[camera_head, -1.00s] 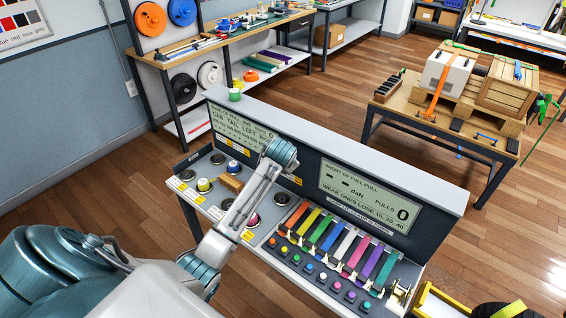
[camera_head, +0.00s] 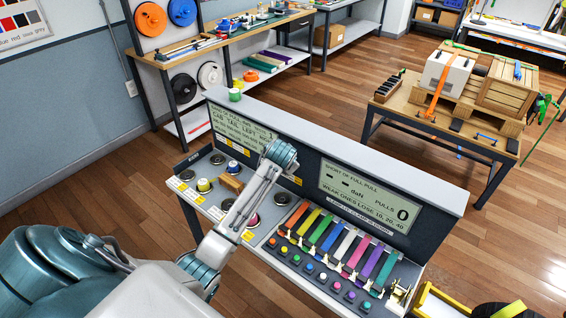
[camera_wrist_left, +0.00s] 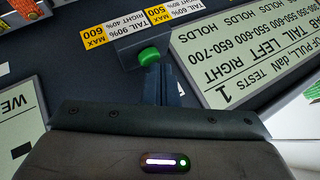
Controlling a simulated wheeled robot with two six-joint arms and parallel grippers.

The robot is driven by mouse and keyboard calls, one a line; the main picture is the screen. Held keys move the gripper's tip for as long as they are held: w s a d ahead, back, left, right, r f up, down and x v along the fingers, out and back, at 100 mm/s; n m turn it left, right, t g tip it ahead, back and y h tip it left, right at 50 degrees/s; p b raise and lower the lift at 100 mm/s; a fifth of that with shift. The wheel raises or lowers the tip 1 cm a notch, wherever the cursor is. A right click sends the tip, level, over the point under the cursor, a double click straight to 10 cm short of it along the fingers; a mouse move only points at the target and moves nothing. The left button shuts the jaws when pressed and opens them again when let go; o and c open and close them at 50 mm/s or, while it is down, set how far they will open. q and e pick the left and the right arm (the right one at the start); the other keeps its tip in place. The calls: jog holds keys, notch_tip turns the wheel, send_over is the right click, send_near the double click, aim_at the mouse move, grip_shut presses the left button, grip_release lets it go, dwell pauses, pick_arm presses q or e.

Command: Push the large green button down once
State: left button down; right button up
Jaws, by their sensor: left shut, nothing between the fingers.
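In the left wrist view a round green button (camera_wrist_left: 149,55) sticks out from a grey block on the dark panel, beside yellow and white labels. The two fingers of my left gripper (camera_wrist_left: 160,72) are shut together and empty, with their tips right at the button. I cannot tell whether they touch it or how far it is pressed. In the head view my left arm reaches over the console (camera_head: 420,190), and its wrist hides the gripper and the button. My right gripper is not in view.
A display (camera_wrist_left: 245,55) reading TESTS 1 is beside the button. The console has a second display (camera_head: 362,195), a row of coloured straps (camera_head: 330,235) with small knobs, and several spools. A bench with a crate (camera_head: 505,92) stands behind.

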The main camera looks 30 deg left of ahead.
pick_arm(q)
jog(key=shift+r+p, duration=0.4)
jog(key=shift+r, duration=0.3)
jog(key=shift+r, duration=0.25)
notch_tip(320, 180, up, 4)
jog(key=shift+r, duration=0.25)
jog(key=shift+f, duration=0.1)
dwell(0.5)
